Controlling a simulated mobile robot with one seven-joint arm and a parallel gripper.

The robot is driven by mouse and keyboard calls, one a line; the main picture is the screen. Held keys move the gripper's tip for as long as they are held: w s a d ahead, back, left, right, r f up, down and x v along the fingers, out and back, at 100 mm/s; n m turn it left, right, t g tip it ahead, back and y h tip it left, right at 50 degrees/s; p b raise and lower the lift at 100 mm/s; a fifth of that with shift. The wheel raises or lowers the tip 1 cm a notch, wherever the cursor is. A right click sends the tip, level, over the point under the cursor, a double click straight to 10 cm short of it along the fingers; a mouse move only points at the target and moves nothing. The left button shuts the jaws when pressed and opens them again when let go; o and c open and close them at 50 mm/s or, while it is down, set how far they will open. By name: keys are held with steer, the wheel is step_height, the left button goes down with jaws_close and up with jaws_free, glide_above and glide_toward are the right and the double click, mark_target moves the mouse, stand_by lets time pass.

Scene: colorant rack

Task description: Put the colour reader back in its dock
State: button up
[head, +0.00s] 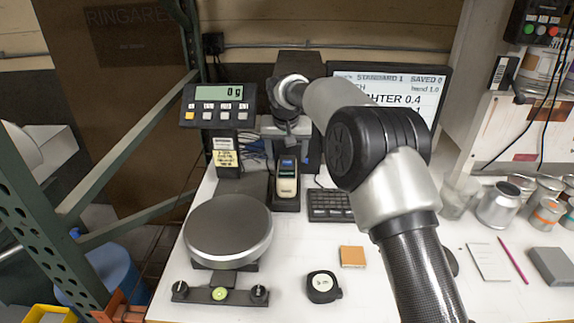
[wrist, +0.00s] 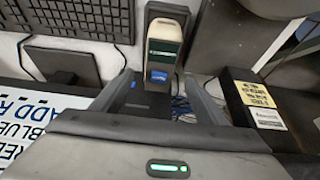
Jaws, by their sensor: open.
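The colour reader (head: 286,180), a small cream and dark handheld device with a blue screen, sits upright in its black dock (head: 286,205) behind the scale. In the wrist view the reader (wrist: 165,47) has the dark dock (wrist: 168,9) around its far end. How fully it is seated I cannot tell. My gripper (head: 287,135) is above and behind the reader in the head view. In the wrist view its two fingers (wrist: 161,82) are open and apart, with nothing held between them. The reader's screen end lies just beyond the fingertips.
A round grey scale (head: 228,230) stands in front left, with its display (head: 219,105) on a post. A keyboard (head: 330,206) and monitor (head: 425,90) are to the right.

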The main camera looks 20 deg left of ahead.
steer(key=shift+v, duration=0.85)
steer(key=s+d+r, duration=0.4)
steer(key=d+r, duration=0.8)
steer(key=s+d+r+m+t, duration=0.1)
steer(key=s+d+r, duration=0.2)
steer(key=s+d, duration=0.35)
steer(key=s+d+r, duration=0.3)
steer(key=s+d, duration=0.2)
steer(key=d, duration=0.2)
steer(key=s+d+f, duration=0.2)
steer(key=s+d, duration=0.2)
steer(key=s, duration=0.3)
steer(key=s+d+f+m, duration=0.1)
steer(key=s+d, duration=0.3)
steer(key=s, duration=0.4)
steer(key=s+d+f+m+h, duration=0.1)
steer(key=s+d+f, duration=0.2)
steer(key=s, duration=0.5)
steer(key=shift+d, duration=0.8)
